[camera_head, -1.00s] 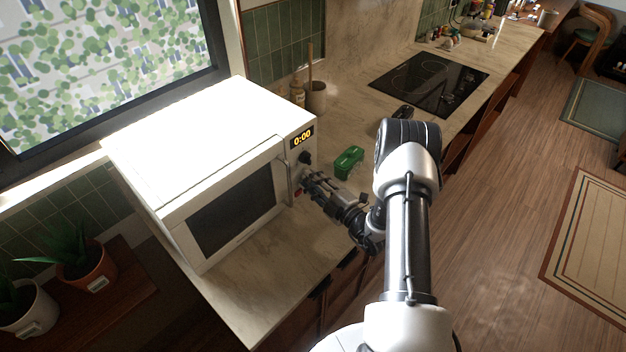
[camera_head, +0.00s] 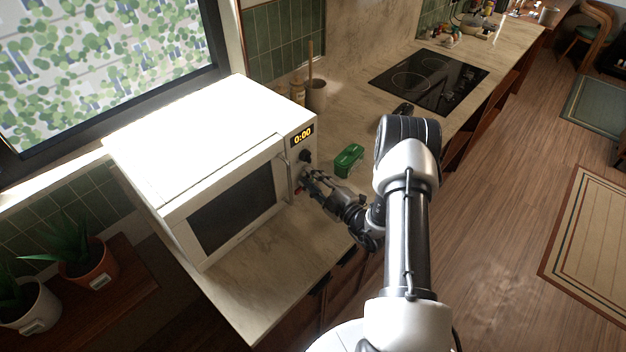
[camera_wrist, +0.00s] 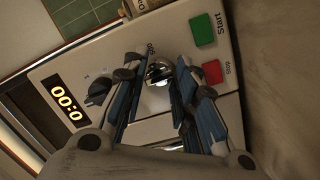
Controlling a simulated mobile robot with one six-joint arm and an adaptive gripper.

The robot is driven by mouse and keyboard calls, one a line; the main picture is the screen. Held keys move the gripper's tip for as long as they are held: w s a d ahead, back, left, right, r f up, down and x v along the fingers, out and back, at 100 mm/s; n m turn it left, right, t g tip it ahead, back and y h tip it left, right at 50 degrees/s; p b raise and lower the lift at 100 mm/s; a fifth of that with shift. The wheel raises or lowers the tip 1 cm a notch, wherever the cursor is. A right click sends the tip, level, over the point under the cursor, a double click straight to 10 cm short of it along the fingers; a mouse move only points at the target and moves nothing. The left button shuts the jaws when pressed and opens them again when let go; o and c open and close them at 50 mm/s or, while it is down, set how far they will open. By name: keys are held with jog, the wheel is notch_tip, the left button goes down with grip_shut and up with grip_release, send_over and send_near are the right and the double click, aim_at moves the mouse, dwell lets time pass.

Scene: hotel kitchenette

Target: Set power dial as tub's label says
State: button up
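The white microwave (camera_head: 235,165) stands on the counter, its display reading 0:00. In the wrist view its panel is tilted, with a black dial (camera_wrist: 97,92) beside the display and a shiny chrome-faced dial (camera_wrist: 159,72) nearer the buttons. My gripper (camera_wrist: 156,75) is at the panel, its fingers apart on either side of the chrome-faced dial. Small gaps seem to show beside the dial; firm contact is not visible. Most of the dial's scale is hidden by the fingers. The green tub (camera_head: 348,159) sits on the counter right of the microwave; its label is too small to read.
A green start button (camera_wrist: 202,30) and red stop button (camera_wrist: 212,72) lie close to my fingers. The microwave's door handle (camera_head: 288,173) is left of my gripper. A brown utensil pot (camera_head: 316,95) and a black cooktop (camera_head: 430,82) are farther back.

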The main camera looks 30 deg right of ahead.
jog(key=o, duration=0.4)
jog(key=v, duration=1.2)
dwell(0.3)
